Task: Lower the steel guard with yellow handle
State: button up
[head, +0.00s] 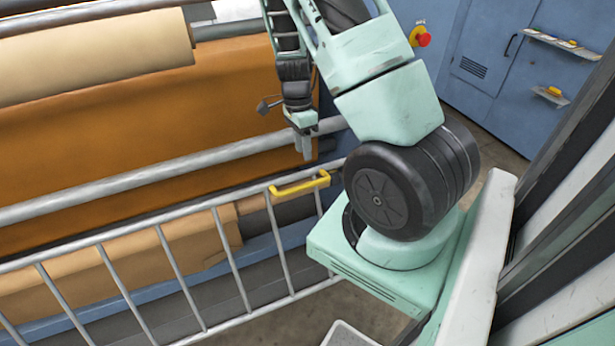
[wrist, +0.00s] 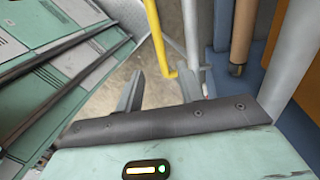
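The steel guard (head: 230,258) is a railing of grey bars across the front of the press in the head view. Its yellow handle (head: 300,186) sits on the top rail near the right end. My gripper (head: 304,152) hangs above the handle and points down, apart from it. In the wrist view my gripper (wrist: 162,78) has its fingers spread with nothing between them. The yellow handle (wrist: 155,35) lies beyond the fingertips, in line with the gap, and grey guard bars (wrist: 190,35) run just right of it.
A thick grey bar (head: 150,180) crosses the press behind the gripper. An orange sheet (head: 130,130) and a paper roll (head: 90,65) lie behind it. A red emergency button (head: 423,39) and blue cabinets (head: 515,60) stand at the back right. Floor shows below the gripper.

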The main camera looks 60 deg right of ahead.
jog(key=p+x, duration=0.1)
jog(key=x, duration=0.9)
jog(key=shift+a+f, duration=0.1)
grip_shut()
